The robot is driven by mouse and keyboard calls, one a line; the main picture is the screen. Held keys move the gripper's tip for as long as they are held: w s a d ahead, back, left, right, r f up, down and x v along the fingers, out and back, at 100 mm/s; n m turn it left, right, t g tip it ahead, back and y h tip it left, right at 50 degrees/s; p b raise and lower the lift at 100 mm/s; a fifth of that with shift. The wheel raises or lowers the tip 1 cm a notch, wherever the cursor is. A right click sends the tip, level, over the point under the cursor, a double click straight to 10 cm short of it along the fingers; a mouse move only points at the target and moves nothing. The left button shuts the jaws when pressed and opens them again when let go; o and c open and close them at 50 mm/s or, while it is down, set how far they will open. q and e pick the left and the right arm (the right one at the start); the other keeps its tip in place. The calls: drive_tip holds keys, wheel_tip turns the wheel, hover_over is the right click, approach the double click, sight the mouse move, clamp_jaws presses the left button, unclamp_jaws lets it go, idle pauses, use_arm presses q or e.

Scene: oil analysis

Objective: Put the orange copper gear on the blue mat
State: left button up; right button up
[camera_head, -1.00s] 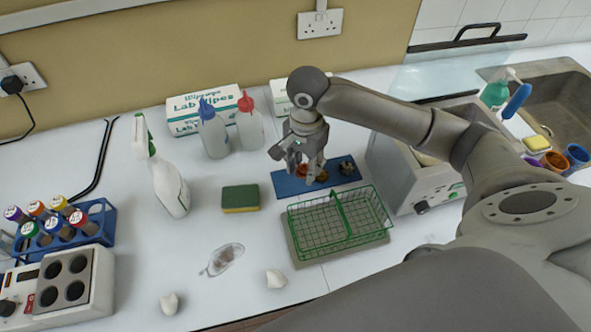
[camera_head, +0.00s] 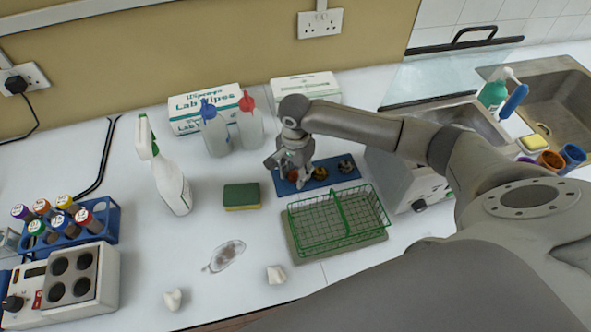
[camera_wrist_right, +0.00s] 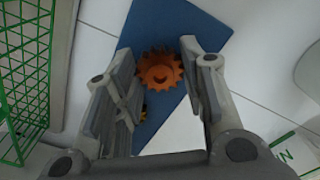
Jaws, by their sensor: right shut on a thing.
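The orange copper gear (camera_wrist_right: 160,70) shows between the fingertips of my right gripper (camera_wrist_right: 160,72) in the right wrist view. My right gripper is shut on it. In the head view my right gripper (camera_head: 297,182) is over the left part of the blue mat (camera_head: 333,173), with an orange bit of the gear (camera_head: 293,175) showing by the fingers. The mat also shows behind the gear in the wrist view (camera_wrist_right: 150,20). I cannot tell whether the gear touches the mat. My left gripper is not in view.
A gold gear (camera_head: 320,173) and a darker gear (camera_head: 345,165) lie on the mat to the right. A green wire basket (camera_head: 338,220) stands in front of it. A sponge (camera_head: 241,197) lies left, bottles (camera_head: 215,133) stand behind, and a grey device (camera_head: 405,180) is right.

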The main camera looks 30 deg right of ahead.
sight(296, 174)
drive_tip(key=shift+f, duration=0.1)
drive_tip(key=o, duration=1.1)
wheel_tip(296, 174, up, 12)
drive_tip(key=b, duration=0.2)
